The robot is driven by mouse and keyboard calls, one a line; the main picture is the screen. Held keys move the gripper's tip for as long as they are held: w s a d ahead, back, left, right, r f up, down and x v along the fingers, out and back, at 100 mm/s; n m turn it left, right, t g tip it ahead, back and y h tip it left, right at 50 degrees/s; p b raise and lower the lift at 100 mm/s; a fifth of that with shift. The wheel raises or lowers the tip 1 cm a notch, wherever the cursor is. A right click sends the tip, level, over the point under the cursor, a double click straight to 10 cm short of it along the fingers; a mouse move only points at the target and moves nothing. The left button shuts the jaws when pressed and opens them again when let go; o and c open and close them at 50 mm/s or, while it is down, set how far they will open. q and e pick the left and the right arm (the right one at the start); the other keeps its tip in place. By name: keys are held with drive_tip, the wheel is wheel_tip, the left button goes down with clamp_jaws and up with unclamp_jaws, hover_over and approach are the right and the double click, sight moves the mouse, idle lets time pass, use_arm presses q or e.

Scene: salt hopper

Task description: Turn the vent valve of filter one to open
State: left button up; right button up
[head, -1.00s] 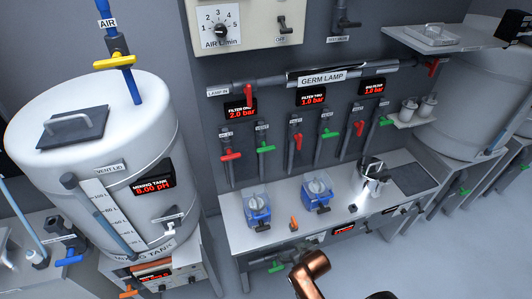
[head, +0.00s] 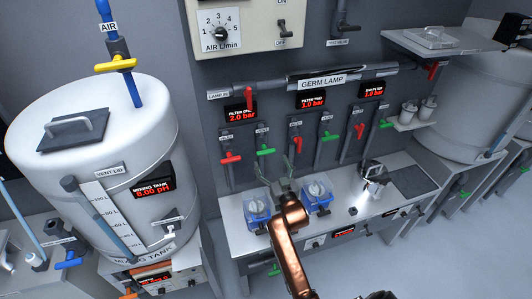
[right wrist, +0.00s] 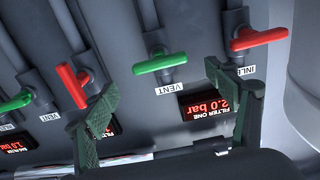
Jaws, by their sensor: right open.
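The vent valve of filter one has a green handle (head: 266,151), set crosswise to its grey pipe on the wall. In the right wrist view this green handle (right wrist: 160,63) lies beyond and between my open fingers, with a VENT label beside it. The red inlet handle (head: 231,158) is next to it and also shows in the wrist view (right wrist: 260,38). The filter one display (head: 240,108) reads 2.0 bar. My right gripper (head: 284,172) is open and empty, below the vent handle and apart from it. My left gripper is not in view.
Two blue-based units (head: 257,208) (head: 318,194) stand on the bench, close to my right arm. More red (head: 298,144) and green (head: 330,136) valve handles line the wall to the right. A metal jug (head: 374,178) stands farther right. The mixing tank (head: 95,165) is at left.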

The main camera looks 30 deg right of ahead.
sight(267, 154)
drive_tip(key=x, duration=0.7)
drive_tip(key=shift+w, duration=0.1)
drive_tip(key=c, duration=1.2)
drive_tip(key=shift+o, duration=0.2)
